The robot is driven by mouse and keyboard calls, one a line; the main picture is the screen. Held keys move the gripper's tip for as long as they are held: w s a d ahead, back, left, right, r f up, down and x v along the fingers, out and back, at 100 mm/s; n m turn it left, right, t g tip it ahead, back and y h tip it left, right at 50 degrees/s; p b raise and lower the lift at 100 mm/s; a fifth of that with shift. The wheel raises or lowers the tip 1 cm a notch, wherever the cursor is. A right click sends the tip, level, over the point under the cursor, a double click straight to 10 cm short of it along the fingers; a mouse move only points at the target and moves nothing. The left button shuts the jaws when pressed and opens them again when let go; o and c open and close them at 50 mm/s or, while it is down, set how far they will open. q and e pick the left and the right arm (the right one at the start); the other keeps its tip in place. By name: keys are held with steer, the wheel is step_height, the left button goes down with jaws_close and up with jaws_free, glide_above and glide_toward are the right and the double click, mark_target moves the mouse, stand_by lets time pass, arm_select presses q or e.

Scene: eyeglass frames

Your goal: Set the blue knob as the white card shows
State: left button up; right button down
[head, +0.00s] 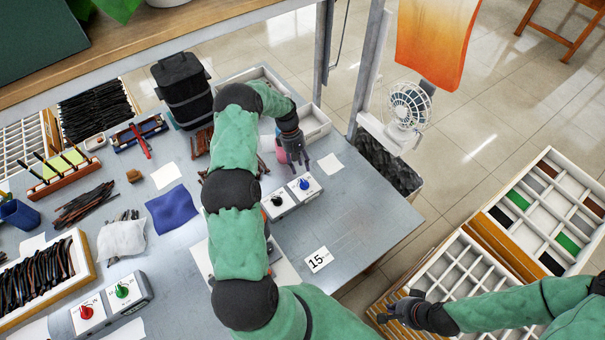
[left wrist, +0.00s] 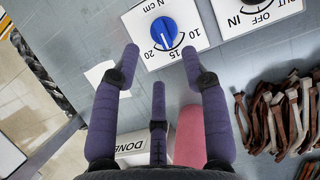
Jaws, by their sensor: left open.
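The blue knob (head: 304,184) sits on a small white-topped box at the middle of the table. In the left wrist view the blue knob (left wrist: 165,32) has a scale marked 10, 15 and 20 N cm. Its pale pointer line is on the scale side, around 15 to 20; the exact setting is hard to tell. The white card (head: 319,259) lies flat nearer me and reads 15. My left gripper (head: 296,165) is open and empty beyond the knob; its fingers (left wrist: 158,75) are spread, apart from the knob. My right gripper (head: 388,312) is low at the right, away from the table objects.
A black-knobbed box (head: 277,200) adjoins the blue knob's box; its OFF and IN labels show in the left wrist view. Brown frame parts (left wrist: 280,115) lie nearby. A white tray (head: 314,122) stands behind my left gripper. Red and green knobs (head: 122,290) sit front left. The table's right part is clear.

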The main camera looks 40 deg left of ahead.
arm_select(q)
steer(key=shift+v, duration=2.8)
